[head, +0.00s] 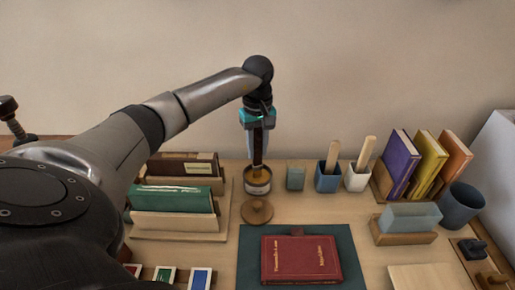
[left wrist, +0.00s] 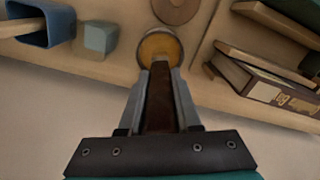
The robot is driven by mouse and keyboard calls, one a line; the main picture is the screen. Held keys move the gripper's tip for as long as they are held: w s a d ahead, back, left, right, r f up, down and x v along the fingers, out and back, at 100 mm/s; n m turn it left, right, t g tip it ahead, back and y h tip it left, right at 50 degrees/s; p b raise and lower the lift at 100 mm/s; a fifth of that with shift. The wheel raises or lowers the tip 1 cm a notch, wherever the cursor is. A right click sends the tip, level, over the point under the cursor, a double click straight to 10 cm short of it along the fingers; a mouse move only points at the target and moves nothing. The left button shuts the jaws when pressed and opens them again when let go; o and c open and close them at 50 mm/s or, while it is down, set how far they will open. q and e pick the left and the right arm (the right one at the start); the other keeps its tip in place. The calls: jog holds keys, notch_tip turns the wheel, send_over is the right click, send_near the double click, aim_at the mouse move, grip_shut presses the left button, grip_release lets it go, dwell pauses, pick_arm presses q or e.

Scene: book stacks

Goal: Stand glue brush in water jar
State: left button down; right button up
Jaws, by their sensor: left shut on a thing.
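My left gripper (head: 258,146) is shut on the dark brown handle of the glue brush (left wrist: 160,100), held upright with its head down. Directly below is a small round pot (head: 257,187) with amber contents, which also shows in the left wrist view (left wrist: 177,52). The brush's lower end is at the pot's mouth; I cannot tell how far inside it is. A blue-grey cup (head: 461,208) stands at the right and may be the water jar; I cannot make out its contents. My right gripper is not in view.
A round wooden lid (head: 257,211) lies in front of the pot. A red book (head: 300,259) lies on a dark green mat (head: 349,262). Right of the pot stand a grey-green block (head: 295,179) and holders with sticks (head: 328,181). Racked books (head: 174,199) stand left.

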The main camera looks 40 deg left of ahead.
pick_arm(q)
jog(key=shift+f, duration=0.2)
jog(key=c, duration=0.9)
grip_release()
jog(key=shift+c, duration=0.2)
jog(key=o, duration=0.3)
jog(key=shift+r, duration=0.1)
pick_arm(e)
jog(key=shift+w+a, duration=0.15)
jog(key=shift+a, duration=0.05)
pick_arm(q)
jog(key=shift+o, duration=0.2)
jog(key=shift+r, duration=0.15)
notch_tip(320, 180, up, 12)
jog(key=shift+f+p, duration=0.25)
jog(key=shift+p, duration=0.9)
jog(key=shift+r, duration=0.25)
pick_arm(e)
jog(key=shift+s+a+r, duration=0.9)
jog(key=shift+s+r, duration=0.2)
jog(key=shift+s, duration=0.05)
